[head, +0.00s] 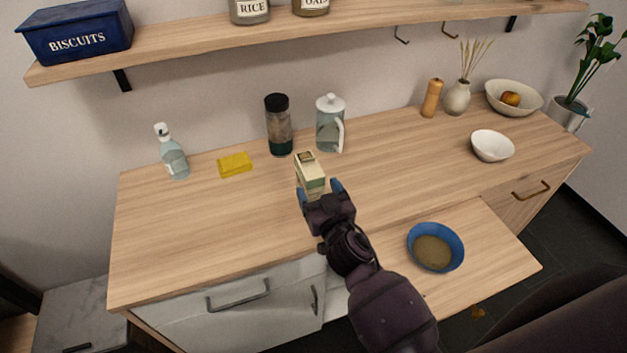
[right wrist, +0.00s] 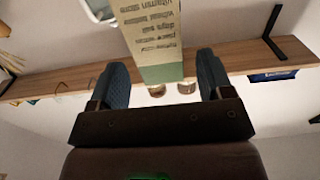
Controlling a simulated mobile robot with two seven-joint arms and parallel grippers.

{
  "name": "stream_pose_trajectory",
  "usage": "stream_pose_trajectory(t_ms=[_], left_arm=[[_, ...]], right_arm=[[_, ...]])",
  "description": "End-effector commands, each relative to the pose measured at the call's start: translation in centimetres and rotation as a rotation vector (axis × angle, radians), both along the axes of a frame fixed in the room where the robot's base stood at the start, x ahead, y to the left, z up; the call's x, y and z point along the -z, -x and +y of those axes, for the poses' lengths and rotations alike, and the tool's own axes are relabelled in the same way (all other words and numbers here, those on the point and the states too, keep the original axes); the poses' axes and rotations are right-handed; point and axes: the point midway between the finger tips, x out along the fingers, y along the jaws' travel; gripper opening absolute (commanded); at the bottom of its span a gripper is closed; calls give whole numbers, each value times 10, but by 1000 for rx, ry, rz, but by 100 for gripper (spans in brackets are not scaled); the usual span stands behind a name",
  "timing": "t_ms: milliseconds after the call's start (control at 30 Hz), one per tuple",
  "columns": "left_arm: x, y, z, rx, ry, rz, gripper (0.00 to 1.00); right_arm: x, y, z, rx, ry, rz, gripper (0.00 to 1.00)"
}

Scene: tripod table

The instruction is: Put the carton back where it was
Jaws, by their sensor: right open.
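The carton (head: 310,173) is cream and green with a darker top, on the middle of the wooden counter in the head view. Its lower part is hidden by my right gripper (head: 318,192), so I cannot tell if its base touches the counter. In the right wrist view, the carton (right wrist: 155,35) shows printed text and a green band, between the two blue fingers of the right gripper (right wrist: 162,65). These fingers are open, with a gap on each side of the carton. My left gripper is not in view.
Behind the carton stand a dark-lidded jar (head: 279,125) and a glass pitcher (head: 329,125). A yellow sponge (head: 235,165) and a bottle (head: 172,155) are to the left. A blue bowl (head: 435,247) sits on a lower board at right. The counter's front left is clear.

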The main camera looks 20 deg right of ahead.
Motion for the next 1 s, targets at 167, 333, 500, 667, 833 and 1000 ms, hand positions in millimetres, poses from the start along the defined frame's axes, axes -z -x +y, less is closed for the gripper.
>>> stream_pose_trajectory(t_ms=[167,333,500,667,833,1000], left_arm=[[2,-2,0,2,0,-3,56],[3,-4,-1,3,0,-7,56],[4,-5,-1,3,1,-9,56],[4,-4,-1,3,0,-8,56],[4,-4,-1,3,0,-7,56],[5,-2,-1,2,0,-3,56]], right_arm=[[2,32,-1,1,-2,2,73],[1,55,-2,2,-1,2,73],[0,70,-2,0,-2,0,73],[-1,75,-2,0,-1,0,73],[-1,76,-2,0,0,-1,73],[-1,76,-2,0,0,0,73]])
